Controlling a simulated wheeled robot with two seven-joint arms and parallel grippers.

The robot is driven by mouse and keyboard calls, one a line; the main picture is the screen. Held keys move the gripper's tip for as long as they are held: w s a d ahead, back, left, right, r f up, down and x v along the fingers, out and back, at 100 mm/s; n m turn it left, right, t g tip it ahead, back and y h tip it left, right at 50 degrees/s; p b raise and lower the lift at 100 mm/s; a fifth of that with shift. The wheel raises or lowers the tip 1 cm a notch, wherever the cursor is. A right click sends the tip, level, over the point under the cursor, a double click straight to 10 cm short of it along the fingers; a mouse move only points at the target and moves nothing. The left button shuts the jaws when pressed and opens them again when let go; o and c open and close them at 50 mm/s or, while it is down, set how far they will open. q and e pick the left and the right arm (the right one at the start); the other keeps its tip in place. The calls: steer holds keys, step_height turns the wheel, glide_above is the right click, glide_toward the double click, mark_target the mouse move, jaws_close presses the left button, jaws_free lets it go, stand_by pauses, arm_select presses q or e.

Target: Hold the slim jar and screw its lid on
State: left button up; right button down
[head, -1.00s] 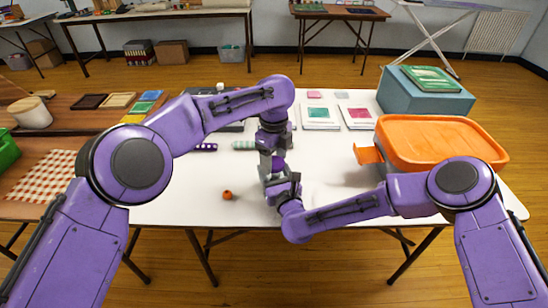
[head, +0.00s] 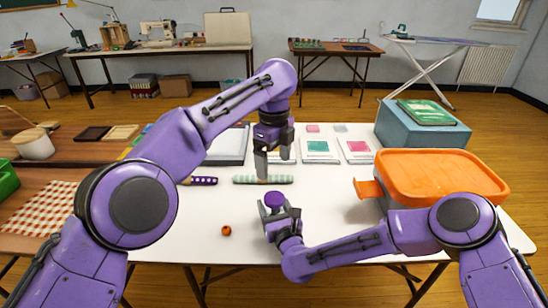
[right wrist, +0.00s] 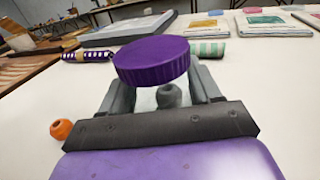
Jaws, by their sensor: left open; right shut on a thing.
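A ridged purple lid (head: 275,199) sits on top of what my right gripper (head: 278,214) holds. In the right wrist view the lid (right wrist: 151,62) is large and close, above the right fingers (right wrist: 165,90). The slim jar (right wrist: 146,99) shows only as a pale, glassy patch under the lid between those fingers. Most of it is hidden, and I cannot tell how tightly the lid sits. My right gripper is shut on the jar. My left gripper (head: 274,167) is open and empty, above the lid and apart from it.
A small orange bead (head: 227,231) lies on the white table (head: 340,222). A green striped roll (head: 250,180) and a purple dotted roll (head: 204,181) lie behind. An orange-lidded container (head: 440,173) stands right. The table's front middle is mostly clear.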

arm_select(q)
steer(key=shift+r, duration=0.4)
arm_select(e)
steer(key=shift+c, duration=0.8)
jaws_free()
steer(key=b+v, duration=0.1)
steer(key=v, duration=0.9)
steer(key=shift+s+d+b, duration=0.1)
steer(key=shift+s+b, duration=0.1)
steer(key=shift+b, duration=0.15)
arm_select(q)
steer(key=shift+f, duration=0.85)
